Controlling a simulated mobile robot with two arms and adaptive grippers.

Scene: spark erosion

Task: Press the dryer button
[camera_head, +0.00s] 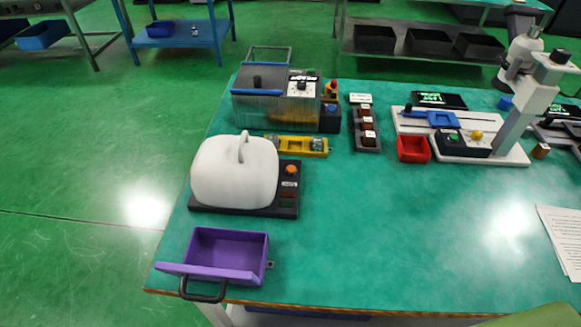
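A white domed cover (235,172) with a handle on top sits on a black base (240,211) at the left of the green table. On the base, to the right of the cover, is a round orange button (291,169). This looks like the dryer, but I cannot read its label. Behind it stands a clear-walled tank unit (259,109) with a dial (302,86) and a small box with a blue button (330,109). Neither of my grippers is in view, and nothing touches the orange button.
A yellow tray (297,146) lies just behind the black base. A purple bin (225,254) with a black handle is in front, at the table's left edge. A red bin (413,149) and a microscope-like stand (525,100) are right. The table's middle (390,230) is clear.

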